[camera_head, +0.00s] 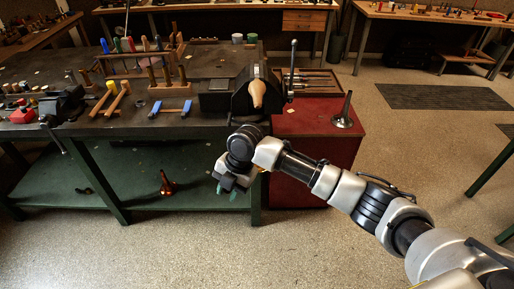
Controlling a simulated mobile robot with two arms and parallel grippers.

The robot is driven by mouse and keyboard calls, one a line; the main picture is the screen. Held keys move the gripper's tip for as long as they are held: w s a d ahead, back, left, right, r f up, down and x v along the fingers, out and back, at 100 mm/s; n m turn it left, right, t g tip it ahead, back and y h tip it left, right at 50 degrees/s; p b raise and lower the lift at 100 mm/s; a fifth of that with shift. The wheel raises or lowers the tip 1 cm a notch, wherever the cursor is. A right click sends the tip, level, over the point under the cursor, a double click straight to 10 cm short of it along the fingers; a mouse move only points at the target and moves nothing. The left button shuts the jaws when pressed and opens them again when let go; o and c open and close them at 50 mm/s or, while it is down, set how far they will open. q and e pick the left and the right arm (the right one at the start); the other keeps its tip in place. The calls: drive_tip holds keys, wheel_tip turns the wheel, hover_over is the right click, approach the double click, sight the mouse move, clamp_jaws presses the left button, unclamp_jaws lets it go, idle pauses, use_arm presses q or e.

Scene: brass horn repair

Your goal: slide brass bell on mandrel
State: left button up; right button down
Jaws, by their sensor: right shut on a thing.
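My right gripper (226,192) hangs in front of the bench, low beside its green lower shelf, with teal fingertips pointing down. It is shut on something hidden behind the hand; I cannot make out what. A copper-orange, flared bell-shaped piece (168,184) stands on the lower shelf, to the left of the gripper and apart from it. A tan, rounded tapered piece (257,94) sticks out of the dark vise (240,98) toward me; it may be the mandrel. A dark flared cone (344,112) stands upright on the red cabinet. My left gripper is not in view.
The bench (155,122) has wooden tool racks and a second vise (64,104) at its left. The red cabinet (312,150) stands right of the bench, behind my right arm. Open floor lies in front and to the right.

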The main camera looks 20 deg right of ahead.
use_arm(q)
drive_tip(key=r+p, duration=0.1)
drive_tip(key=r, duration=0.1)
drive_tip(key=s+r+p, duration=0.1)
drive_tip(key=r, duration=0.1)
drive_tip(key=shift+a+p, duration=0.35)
use_arm(e)
drive_tip(key=w+d+r+n+t+h, duration=0.1)
drive_tip(key=w+d+r+n, duration=0.1)
drive_tip(key=d+r+n, duration=0.3)
drive_tip(key=d, duration=0.3)
drive_tip(key=shift+d, duration=0.2)
drive_tip(key=shift+r, duration=0.1)
use_arm(q)
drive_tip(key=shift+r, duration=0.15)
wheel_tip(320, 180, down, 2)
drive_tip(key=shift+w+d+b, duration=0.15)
drive_tip(key=shift+b, duration=0.75)
use_arm(e)
drive_tip(key=w, duration=0.2)
drive_tip(key=w+d, duration=0.1)
drive_tip(key=w, duration=0.1)
drive_tip(key=shift+w+d+r, duration=0.1)
drive_tip(key=shift+w+d, duration=0.1)
drive_tip(key=shift+w, duration=0.1)
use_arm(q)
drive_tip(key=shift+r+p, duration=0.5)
